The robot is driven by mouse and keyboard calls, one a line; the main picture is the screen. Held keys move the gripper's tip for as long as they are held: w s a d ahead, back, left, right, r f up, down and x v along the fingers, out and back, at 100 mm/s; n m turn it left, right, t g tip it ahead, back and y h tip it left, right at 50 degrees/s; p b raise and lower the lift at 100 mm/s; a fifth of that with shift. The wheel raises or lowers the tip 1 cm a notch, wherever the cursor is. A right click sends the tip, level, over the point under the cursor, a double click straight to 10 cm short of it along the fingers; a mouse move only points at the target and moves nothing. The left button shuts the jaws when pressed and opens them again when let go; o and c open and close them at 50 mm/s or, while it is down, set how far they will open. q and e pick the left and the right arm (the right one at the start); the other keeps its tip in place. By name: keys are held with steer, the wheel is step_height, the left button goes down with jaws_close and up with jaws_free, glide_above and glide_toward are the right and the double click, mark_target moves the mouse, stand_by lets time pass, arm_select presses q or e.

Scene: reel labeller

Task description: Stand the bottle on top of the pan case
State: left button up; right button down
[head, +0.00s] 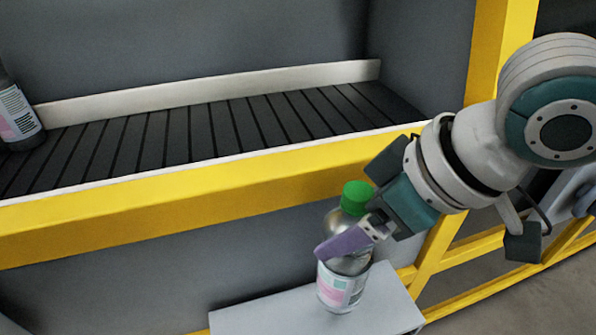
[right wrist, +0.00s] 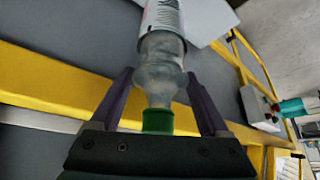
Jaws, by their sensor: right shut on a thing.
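The bottle (head: 340,288) is clear with a green cap and a white and pink label. It stands upright over the light grey flat top of what looks like the pan case (head: 270,318). I cannot tell whether its base touches that top. My right gripper (head: 352,243) is shut on the bottle around its upper body below the cap. In the right wrist view the bottle (right wrist: 160,70) lies between the two purple fingers of the gripper (right wrist: 160,80), its label end pointing away. My left gripper is not in view.
A yellow frame beam (head: 200,205) runs across behind the bottle, with a dark slatted roller bed (head: 200,130) above it. Another labelled bottle (head: 16,115) stands at the left end of the bed. A yellow post (head: 500,40) rises at the right.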

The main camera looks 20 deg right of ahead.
step_height(320, 180, down, 7)
steer(key=shift+r+b, duration=0.2)
steer(key=shift+b, duration=0.45)
steer(key=shift+f, duration=0.15)
jaws_free()
